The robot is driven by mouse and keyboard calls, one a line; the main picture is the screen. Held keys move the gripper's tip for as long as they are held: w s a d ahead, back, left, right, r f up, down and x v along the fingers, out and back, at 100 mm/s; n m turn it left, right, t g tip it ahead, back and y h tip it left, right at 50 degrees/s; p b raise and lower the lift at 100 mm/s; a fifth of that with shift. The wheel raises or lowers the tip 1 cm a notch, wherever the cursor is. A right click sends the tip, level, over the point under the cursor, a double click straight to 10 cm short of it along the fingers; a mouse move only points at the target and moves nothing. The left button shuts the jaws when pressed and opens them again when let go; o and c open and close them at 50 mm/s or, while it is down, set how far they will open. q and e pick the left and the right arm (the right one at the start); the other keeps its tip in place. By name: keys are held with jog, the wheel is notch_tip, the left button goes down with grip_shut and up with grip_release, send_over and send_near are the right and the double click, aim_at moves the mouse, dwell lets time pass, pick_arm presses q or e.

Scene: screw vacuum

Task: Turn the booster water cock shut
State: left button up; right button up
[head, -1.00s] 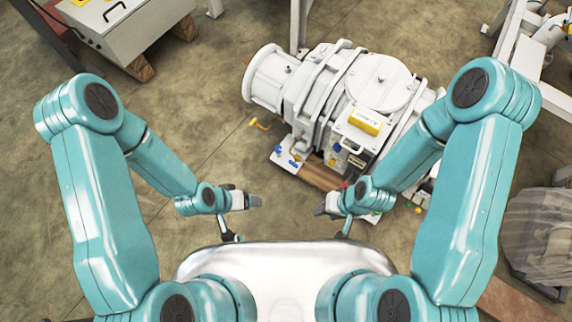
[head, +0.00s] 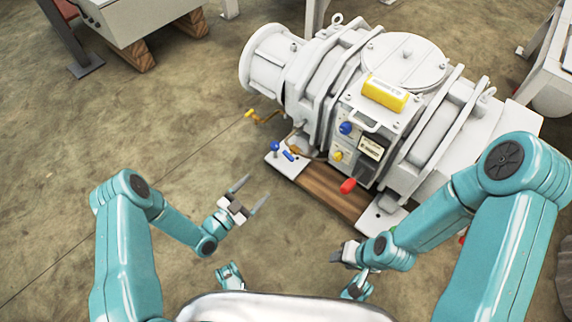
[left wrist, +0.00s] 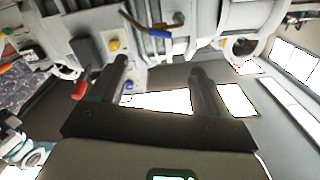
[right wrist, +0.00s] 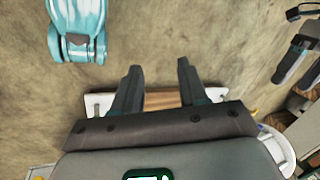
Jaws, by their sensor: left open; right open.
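The white booster machine (head: 400,60) stands at the upper right of the head view. Low at its left front corner are a blue ball-shaped knob (head: 274,146) and a small blue lever (head: 290,155); I cannot tell which is the water cock. My left gripper (head: 257,188) is open and empty, a little below and left of these, apart from them. The left wrist view shows its spread fingers (left wrist: 162,68) in front of the machine, with a blue handle (left wrist: 160,33) above them. My right gripper (head: 335,256) is low, near my body; its fingers (right wrist: 160,66) are open and empty.
The machine's front panel carries a blue knob (head: 347,128), a yellow knob (head: 338,155) and a red knob (head: 347,186). A wooden beam (head: 335,194) lies under the front edge. Bare floor (head: 150,130) lies left.

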pick_arm(q)
jog(key=b+x, duration=0.5)
jog(key=x, duration=1)
pick_arm(e)
jog(key=w+f+t, duration=0.1)
jog(key=w+f, duration=0.3)
jog(key=f, duration=0.1)
jog(key=shift+d, duration=0.2)
pick_arm(q)
jog(key=shift+w, duration=0.1)
pick_arm(e)
jog(key=shift+f, duration=0.1)
pick_arm(q)
jog(key=c, duration=1.1)
